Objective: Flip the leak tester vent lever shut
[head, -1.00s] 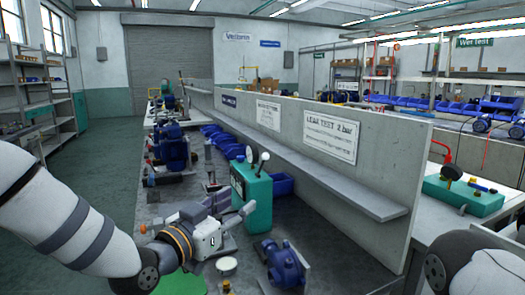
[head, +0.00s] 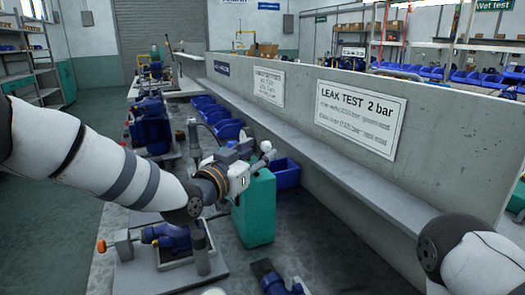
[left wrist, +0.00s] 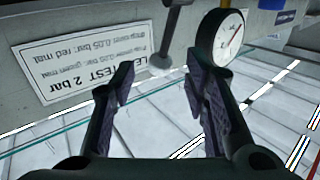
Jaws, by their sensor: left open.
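The leak tester is a green box (head: 257,212) standing on the bench in the head view. A white ball knob (head: 266,146) shows just above it, partly behind my left gripper (head: 256,163). The gripper is at the box's top edge and hides much of the top. In the left wrist view, my left gripper (left wrist: 158,80) is open with nothing held between its fingers. A dark rod (left wrist: 176,60), apparently the vent lever, stands beyond the fingertips, beside a round white gauge (left wrist: 222,38). Whether a finger touches the rod I cannot tell. My right gripper is out of view.
A concrete partition (head: 440,150) with a ledge and a "LEAK TEST 2 bar" sign (head: 360,118) runs behind the tester. Blue bins (head: 285,174) stand beside it. A blue pump on a fixture (head: 170,236) is in front, and another blue part (head: 275,282) is nearer.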

